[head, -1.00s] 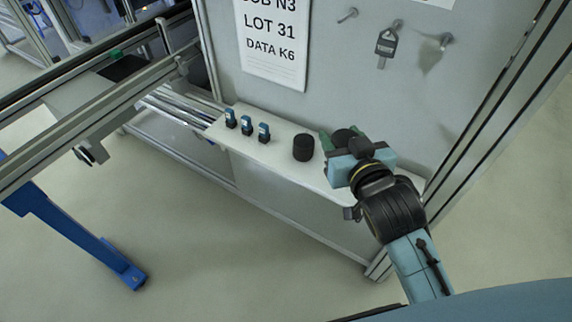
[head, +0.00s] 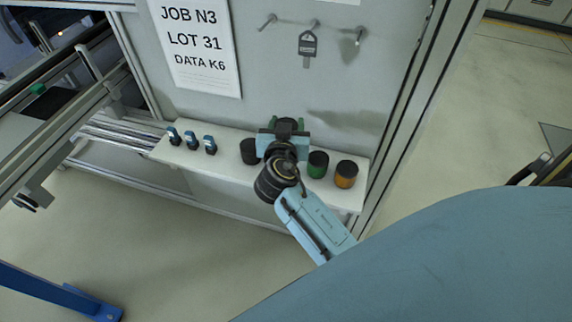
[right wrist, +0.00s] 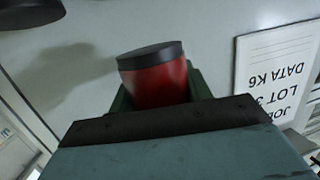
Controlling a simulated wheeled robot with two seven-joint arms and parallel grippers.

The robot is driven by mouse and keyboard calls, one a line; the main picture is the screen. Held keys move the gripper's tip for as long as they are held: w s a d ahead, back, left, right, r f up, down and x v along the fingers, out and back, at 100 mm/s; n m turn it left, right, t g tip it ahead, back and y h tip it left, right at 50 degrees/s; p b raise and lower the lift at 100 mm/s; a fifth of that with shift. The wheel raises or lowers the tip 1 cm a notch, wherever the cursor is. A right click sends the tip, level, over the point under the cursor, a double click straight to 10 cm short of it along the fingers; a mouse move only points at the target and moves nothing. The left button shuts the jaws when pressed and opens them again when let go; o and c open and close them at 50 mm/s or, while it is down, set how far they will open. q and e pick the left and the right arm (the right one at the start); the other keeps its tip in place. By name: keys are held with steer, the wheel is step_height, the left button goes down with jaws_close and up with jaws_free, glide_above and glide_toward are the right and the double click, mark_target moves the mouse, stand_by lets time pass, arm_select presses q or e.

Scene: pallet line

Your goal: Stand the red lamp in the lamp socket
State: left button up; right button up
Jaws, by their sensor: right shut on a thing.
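The red lamp (right wrist: 156,84) shows in the right wrist view as a red cylinder with a dark end, between green fingers. In the head view only a dark round end (head: 287,123) shows, beyond my wrist. My right gripper (head: 286,127) is shut on the lamp, in front of the grey panel and over the back of the white shelf. A plain black cylinder (head: 249,151) stands on the shelf just left of my right gripper; it may be the lamp socket, but I cannot tell. My left gripper is out of view.
On the shelf (head: 222,164), a green lamp (head: 318,165) and an orange lamp (head: 345,175) stand right of my wrist. Several small blue-and-black parts (head: 191,140) stand at left. A key-shaped tag (head: 307,45) hangs above. A paper notice (head: 199,50) is on the panel.

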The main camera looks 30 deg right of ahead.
steer(key=shift+f, duration=0.1)
step_height(320, 180, down, 6)
steer(key=shift+r+b, duration=0.25)
steer(key=shift+b, duration=0.1)
step_height(320, 180, down, 4)
steer(key=shift+f+b, duration=0.1)
steer(key=shift+b, duration=0.45)
steer(key=shift+f, duration=0.1)
steer(key=o, duration=1)
